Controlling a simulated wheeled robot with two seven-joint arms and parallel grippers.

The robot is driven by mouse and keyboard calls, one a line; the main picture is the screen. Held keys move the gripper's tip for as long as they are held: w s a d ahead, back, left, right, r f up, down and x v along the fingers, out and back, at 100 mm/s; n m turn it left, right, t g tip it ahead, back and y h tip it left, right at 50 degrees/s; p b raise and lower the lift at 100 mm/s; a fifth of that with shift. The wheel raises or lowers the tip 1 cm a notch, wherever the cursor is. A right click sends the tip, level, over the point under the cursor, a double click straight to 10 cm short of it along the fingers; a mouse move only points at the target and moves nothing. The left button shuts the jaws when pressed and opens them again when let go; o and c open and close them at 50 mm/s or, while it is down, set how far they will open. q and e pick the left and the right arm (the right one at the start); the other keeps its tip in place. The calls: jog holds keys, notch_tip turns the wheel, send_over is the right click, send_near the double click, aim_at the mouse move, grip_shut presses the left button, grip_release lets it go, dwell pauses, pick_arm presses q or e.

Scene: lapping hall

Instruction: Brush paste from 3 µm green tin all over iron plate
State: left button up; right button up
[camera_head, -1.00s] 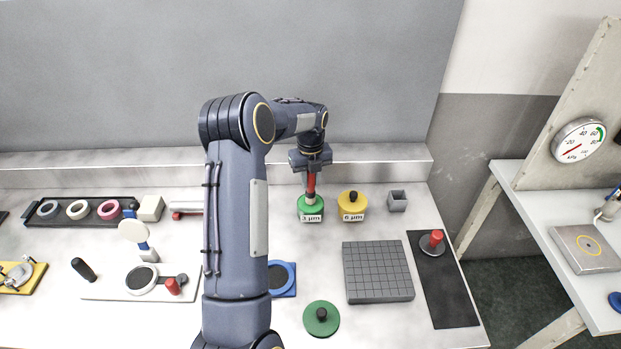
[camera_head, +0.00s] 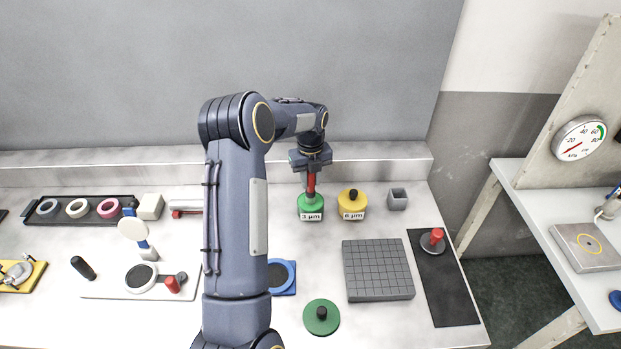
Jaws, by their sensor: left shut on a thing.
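The green tin (camera_head: 311,209), labelled 3 µm, stands open at the back of the bench. My left gripper (camera_head: 311,171) is shut on the red handle of a brush (camera_head: 311,184), held upright with its lower end at the tin's mouth. The bristles are hidden in or behind the tin's rim. The green lid (camera_head: 321,317) with a dark knob lies at the front of the bench. The grey iron plate (camera_head: 378,271), grooved in a grid, lies right of centre. My right gripper is out of view.
A black mat (camera_head: 443,282) with a red-handled weight (camera_head: 433,241) lies right of the plate. My left arm hides part of the bench.

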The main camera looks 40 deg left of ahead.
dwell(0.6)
pick_arm(q)
jog(key=shift+r+p, duration=2.55)
jog(key=shift+r, duration=0.95)
jog(key=shift+d+f, duration=0.1)
